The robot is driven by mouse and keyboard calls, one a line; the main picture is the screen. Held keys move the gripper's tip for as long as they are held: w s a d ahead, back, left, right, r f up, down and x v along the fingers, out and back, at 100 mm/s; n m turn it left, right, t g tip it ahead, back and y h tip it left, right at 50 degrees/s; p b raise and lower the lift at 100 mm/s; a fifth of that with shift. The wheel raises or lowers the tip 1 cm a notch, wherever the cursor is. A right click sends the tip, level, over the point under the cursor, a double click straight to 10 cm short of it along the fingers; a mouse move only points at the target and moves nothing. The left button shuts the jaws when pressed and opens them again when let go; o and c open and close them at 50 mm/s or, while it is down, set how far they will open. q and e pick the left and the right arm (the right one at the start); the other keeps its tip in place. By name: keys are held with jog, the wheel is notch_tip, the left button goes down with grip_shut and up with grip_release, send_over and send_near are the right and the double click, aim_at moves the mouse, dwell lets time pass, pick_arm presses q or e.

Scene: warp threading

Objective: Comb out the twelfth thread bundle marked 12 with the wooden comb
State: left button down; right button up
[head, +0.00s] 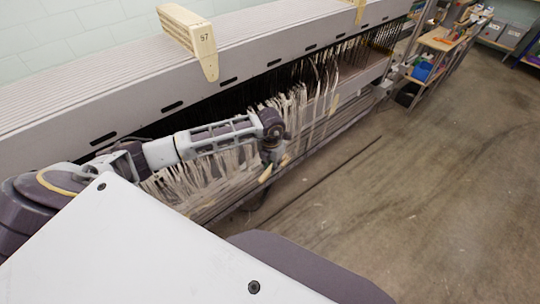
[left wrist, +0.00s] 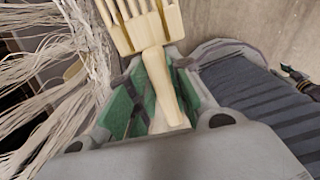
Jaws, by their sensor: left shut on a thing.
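In the left wrist view my left gripper (left wrist: 158,100) is shut on the handle of the wooden comb (left wrist: 138,32), whose pale tines point to the top of the picture. Pale thread bundles (left wrist: 50,70) hang to the left of the comb, close to it; I cannot tell if the tines touch them. In the head view my left gripper (head: 271,162) is low in front of the row of hanging threads (head: 215,172), and the comb there is tiny. No mark 12 is readable, so I cannot tell which bundle is the twelfth.
The long grey loom beam (head: 270,42) runs above the threads, with a wooden block marked 57 (head: 188,32) on it. A shelf (head: 440,42) with bins stands at the far right. The concrete floor (head: 440,190) to the right is clear.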

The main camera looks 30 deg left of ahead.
pick_arm(q)
jog(key=n, duration=0.2)
jog(key=r+n, duration=0.1)
jog(key=shift+w+a+n, duration=0.15)
jog(key=shift+w+n, duration=0.05)
jog(key=shift+n, duration=0.2)
jog(key=n, duration=0.3)
jog(key=shift+w+a+r+n+y, duration=0.15)
jog(key=shift+r+n+y, duration=0.15)
jog(key=shift+r, duration=0.1)
jog(key=n, duration=0.2)
jog(key=r+n, duration=0.1)
jog(key=shift+w+a+n, duration=0.15)
jog(key=shift+n, duration=0.25)
jog(key=shift+w+a+r+n+y, duration=0.1)
jog(key=shift+r+n+y, duration=0.1)
jog(key=shift+n, duration=0.8)
jog(key=shift+a+r+n+y, duration=0.1)
jog(key=shift+r+n+y, duration=0.1)
jog(key=shift+n, duration=0.8)
jog(key=shift+w+a, duration=0.1)
jog(key=shift+a, duration=0.1)
jog(key=w+a+b, duration=0.1)
jog(key=w+a, duration=0.1)
jog(key=a, duration=0.4)
jog(key=shift+w+a, duration=0.35)
jog(key=shift+w+a+b, duration=0.35)
jog(key=shift+a+b, duration=0.15)
jog(key=shift+a, duration=0.3)
